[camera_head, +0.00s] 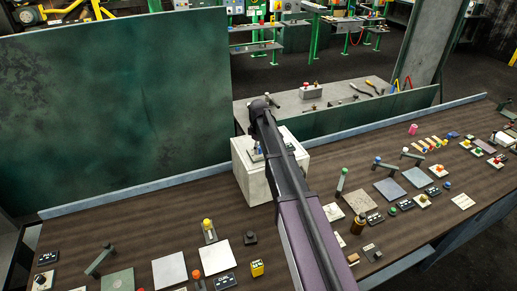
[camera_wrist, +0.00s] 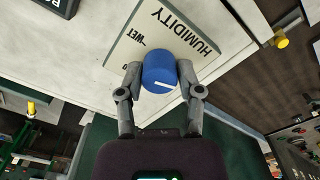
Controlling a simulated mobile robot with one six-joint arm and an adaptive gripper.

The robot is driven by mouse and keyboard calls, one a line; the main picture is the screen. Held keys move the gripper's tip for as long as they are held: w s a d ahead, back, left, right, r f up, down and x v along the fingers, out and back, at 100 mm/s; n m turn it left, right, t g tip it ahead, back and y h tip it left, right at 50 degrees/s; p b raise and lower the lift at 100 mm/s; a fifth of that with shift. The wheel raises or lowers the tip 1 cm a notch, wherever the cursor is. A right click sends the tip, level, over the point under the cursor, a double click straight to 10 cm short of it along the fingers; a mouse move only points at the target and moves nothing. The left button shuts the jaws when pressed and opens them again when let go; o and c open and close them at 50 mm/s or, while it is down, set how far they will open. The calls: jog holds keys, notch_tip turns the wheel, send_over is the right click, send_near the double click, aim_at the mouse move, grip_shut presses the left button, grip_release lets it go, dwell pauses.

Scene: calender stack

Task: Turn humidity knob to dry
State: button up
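The humidity knob (camera_wrist: 159,72) is blue with a short white line on its face, in the middle of the wrist view. It sits on a pale plate (camera_wrist: 200,45) lettered HUMIDITY and WET, upside down in this view. Another label by the left finger is mostly hidden. My gripper (camera_wrist: 159,68) has one finger on each side of the knob, and both fingertips appear to press against it. In the head view, my arm reaches over a white box (camera_head: 250,179) on the bench and hides much of its top. The gripper is hard to make out there.
The brown bench (camera_head: 130,210) carries several small knobs, levers and plates left and right of the box. A large green panel (camera_head: 110,105) stands behind at left. A yellow knob (camera_wrist: 281,43) shows beside the box in the wrist view.

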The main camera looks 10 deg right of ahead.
grip_shut()
jog(key=shift+m, duration=0.5)
jog(key=m, duration=0.5)
jog(key=shift+m, duration=0.3)
jog(key=m, duration=0.3)
jog(key=shift+s+m, duration=0.1)
jog(key=shift+m, duration=2)
